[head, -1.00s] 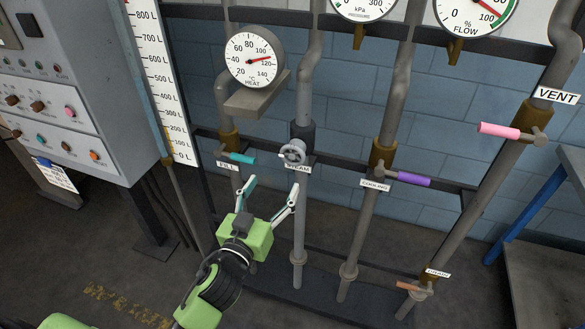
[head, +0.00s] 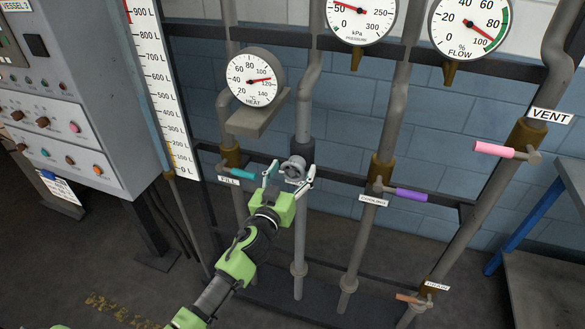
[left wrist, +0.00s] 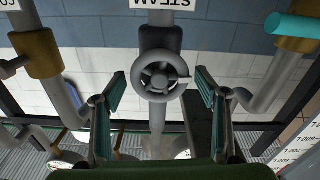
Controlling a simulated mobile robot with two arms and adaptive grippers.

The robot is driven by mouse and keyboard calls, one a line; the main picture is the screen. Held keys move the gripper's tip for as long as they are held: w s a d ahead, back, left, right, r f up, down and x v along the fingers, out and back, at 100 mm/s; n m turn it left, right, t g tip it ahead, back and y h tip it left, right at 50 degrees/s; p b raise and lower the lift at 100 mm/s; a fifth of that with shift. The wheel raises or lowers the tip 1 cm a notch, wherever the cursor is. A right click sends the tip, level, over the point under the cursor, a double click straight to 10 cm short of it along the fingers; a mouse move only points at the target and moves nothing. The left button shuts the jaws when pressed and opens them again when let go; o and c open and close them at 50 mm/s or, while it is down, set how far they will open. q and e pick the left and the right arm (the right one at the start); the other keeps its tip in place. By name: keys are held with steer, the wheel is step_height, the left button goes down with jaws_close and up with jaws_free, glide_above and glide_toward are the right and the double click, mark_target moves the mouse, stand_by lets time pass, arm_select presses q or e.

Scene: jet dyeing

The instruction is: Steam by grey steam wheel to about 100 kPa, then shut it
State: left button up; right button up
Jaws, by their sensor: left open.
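The grey steam wheel (head: 294,167) sits on its vertical pipe between the fill and cooling valves. In the left wrist view the wheel (left wrist: 160,92) is centred, with the STEAM label (left wrist: 165,4) upside down above it. My left gripper (head: 289,174) is open, its fingers on either side of the wheel. In the left wrist view there is a gap between each finger and the rim. The pressure gauge (head: 361,18) is cut off at the top; its needle points left, near the 50 mark. My right gripper is out of view.
The teal fill handle (head: 243,173) is close left of my gripper, the purple cooling handle (head: 411,195) to its right. The heat gauge (head: 254,78) stands out above. Pink vent (head: 493,150) and orange drain (head: 409,298) handles are farther right.

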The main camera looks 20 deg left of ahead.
arm_select(q)
steer(key=shift+w, duration=0.25)
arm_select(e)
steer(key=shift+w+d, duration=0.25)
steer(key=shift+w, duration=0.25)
arm_select(q)
steer(key=c, duration=1.1)
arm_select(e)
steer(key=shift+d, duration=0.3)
